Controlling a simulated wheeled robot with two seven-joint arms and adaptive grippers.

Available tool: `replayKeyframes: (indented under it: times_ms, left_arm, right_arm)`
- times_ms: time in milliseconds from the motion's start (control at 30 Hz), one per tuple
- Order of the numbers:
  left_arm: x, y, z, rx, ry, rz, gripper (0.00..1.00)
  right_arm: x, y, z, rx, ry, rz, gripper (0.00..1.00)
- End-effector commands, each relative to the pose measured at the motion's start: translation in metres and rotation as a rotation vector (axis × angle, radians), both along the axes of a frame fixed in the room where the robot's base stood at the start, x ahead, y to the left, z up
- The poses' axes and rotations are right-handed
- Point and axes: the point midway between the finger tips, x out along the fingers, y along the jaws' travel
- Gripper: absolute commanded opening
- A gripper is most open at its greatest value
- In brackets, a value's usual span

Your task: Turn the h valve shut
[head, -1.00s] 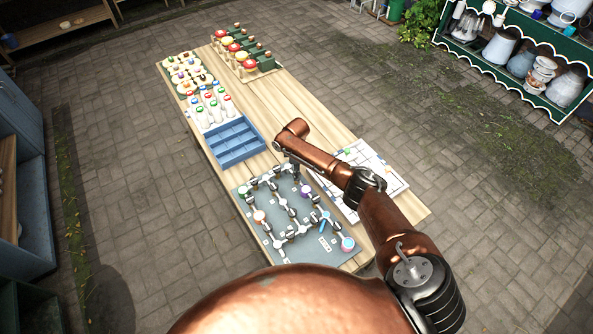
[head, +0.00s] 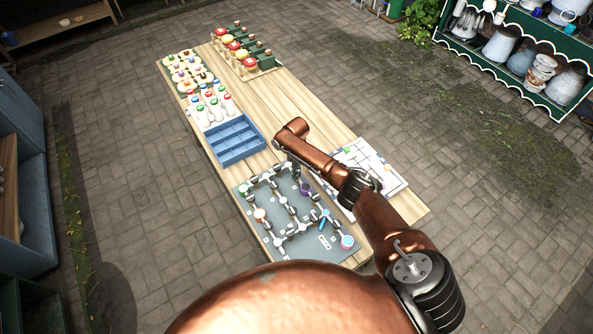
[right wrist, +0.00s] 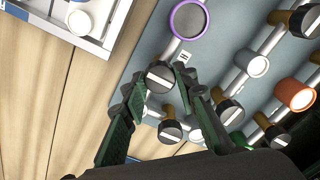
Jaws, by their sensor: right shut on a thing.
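The grey valve board (head: 262,226) lies on the near end of the wooden table, carrying white pipes and several dark round valve knobs with a white stripe. My right gripper (head: 293,172) points down at the board's far edge. In the right wrist view, my right gripper (right wrist: 160,80) has its two fingertips on either side of one valve knob (right wrist: 160,77) and is shut on it. A small label (right wrist: 185,57) sits beside that knob; its letter is too small to read. My left gripper is not in view.
A purple-rimmed cup (right wrist: 190,18) stands close to the held knob. Other knobs (right wrist: 229,110) are near my right finger. A white tray (head: 372,166) lies right of the board under my arm. A blue divided tray (head: 235,140) and bottles (head: 212,105) stand farther back.

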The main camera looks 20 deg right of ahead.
Motion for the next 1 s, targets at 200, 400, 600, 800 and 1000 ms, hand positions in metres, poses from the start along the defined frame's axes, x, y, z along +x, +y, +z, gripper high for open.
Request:
replayKeyframes:
  times_ms: [200,400,600,800,1000]
  left_arm:
    - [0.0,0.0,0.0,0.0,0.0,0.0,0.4]
    - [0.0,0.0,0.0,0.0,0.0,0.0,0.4]
    - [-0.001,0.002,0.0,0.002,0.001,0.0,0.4]
    - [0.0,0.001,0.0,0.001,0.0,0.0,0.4]
    - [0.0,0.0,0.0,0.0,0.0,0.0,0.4]
  right_arm:
    - [0.0,0.0,0.0,0.0,0.0,-0.001,0.4]
    - [0.0,0.0,0.0,0.0,0.0,0.0,0.44]
    - [0.0,0.0,0.003,0.001,-0.001,0.001,0.44]
    - [0.001,0.0,0.031,0.001,-0.003,0.002,0.44]
    - [0.001,0.0,0.074,0.0,-0.003,0.001,0.44]
